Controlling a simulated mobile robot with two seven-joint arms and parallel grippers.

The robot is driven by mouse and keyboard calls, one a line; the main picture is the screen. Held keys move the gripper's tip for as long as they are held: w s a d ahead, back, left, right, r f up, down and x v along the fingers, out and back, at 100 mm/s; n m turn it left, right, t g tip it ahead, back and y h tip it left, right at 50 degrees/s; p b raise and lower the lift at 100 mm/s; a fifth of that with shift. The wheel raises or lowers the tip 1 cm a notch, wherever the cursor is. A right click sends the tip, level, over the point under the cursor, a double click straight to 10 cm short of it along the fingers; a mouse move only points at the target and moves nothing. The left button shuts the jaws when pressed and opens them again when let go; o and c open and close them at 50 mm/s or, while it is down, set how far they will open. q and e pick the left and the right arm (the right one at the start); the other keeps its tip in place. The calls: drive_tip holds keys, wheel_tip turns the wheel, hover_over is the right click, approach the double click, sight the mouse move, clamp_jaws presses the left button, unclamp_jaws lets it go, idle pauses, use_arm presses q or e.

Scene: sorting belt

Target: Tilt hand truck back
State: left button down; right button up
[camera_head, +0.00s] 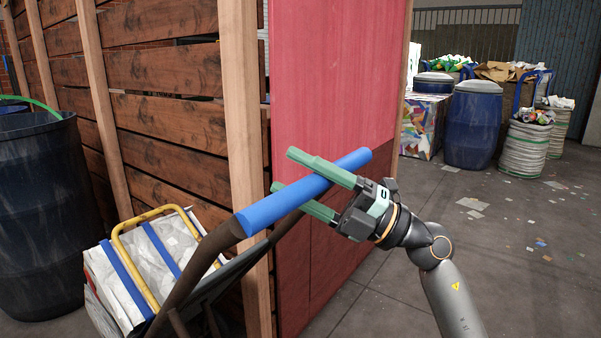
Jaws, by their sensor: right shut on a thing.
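The hand truck's blue handle bar (275,203) runs from lower left to upper right in the middle of the view. Its dark brown frame (201,259) goes down to the lower left. My right gripper (303,181) is shut on the blue handle, with one green finger above it and one below. White bundles with blue straps (165,252) and a yellow hoop lie low at the left, beside the frame. The hand truck's wheels and base are out of view. My left gripper is not in view.
A slatted wooden wall (165,92) with a red panel (335,75) stands close behind the hand truck. A dark barrel (45,205) stands at left. Blue drums (473,125) and filled sacks (522,150) stand at back right. Littered floor (500,240) at right is mostly open.

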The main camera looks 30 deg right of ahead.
drive_tip(key=shift+o, duration=0.6)
drive_tip(key=shift+f, duration=0.1)
drive_tip(key=shift+d, duration=0.1)
drive_tip(key=v, duration=1.2)
drive_tip(key=shift+s, duration=0.15)
